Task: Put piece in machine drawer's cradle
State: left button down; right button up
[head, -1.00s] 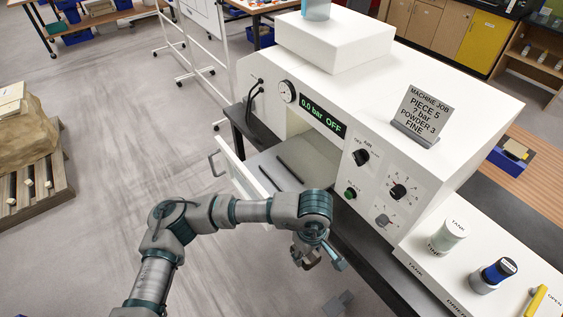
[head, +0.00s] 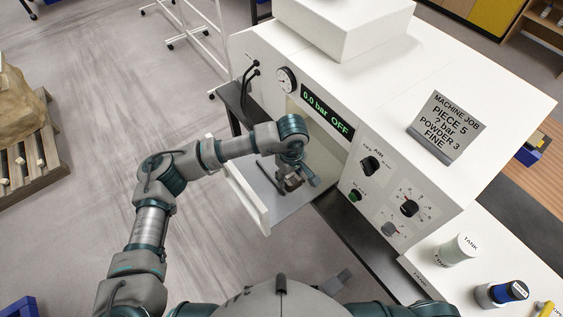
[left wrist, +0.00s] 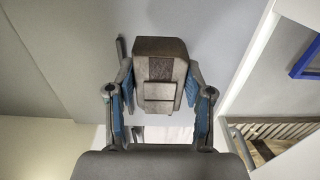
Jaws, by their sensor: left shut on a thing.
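The white machine (head: 478,75) has its drawer (head: 252,198) pulled out to the front left. My left gripper (head: 291,182) is over the open drawer, pointing down. It is shut on a grey-brown block-like piece (left wrist: 160,72), which the left wrist view shows between both blue-padded fingers. One dark bar (left wrist: 121,48) of the cradle shows beside the piece in the left wrist view; the rest of the cradle is hidden. I cannot tell whether the piece touches the cradle.
The job sign (head: 445,127) on the machine reads piece 5, powder 3, fine. The display (head: 326,112) reads 0.0 bar OFF. Floor left of the drawer is clear.

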pick_arm(q)
jog(key=w, duration=0.1)
jog(key=w+a, duration=0.1)
jog(key=w, duration=0.1)
jog(key=w+a+p, duration=0.1)
jog(key=shift+w+f, duration=0.25)
jog(key=shift+w, duration=0.05)
jog(key=shift+w+a+f, duration=0.15)
jog(key=shift+w+a, duration=0.15)
jog(key=shift+w, duration=0.35)
jog(key=shift+w+a, duration=0.1)
jog(key=shift+w, duration=0.1)
notch_tip(320, 180, down, 3)
jog(key=shift+f+p, duration=0.1)
jog(key=shift+p, duration=1)
jog(key=shift+d+f, duration=0.2)
jog(key=shift+f+b, duration=0.1)
jog(key=shift+b, duration=0.2)
jog(key=c, duration=0.6)
grip_release()
jog(key=shift+a, duration=0.1)
jog(key=shift+o, duration=0.8)
pick_arm(e)
jog(key=w+r, duration=0.2)
jog(key=r, duration=0.1)
jog(key=shift+w+a+r, duration=0.1)
jog(key=shift+r, duration=0.05)
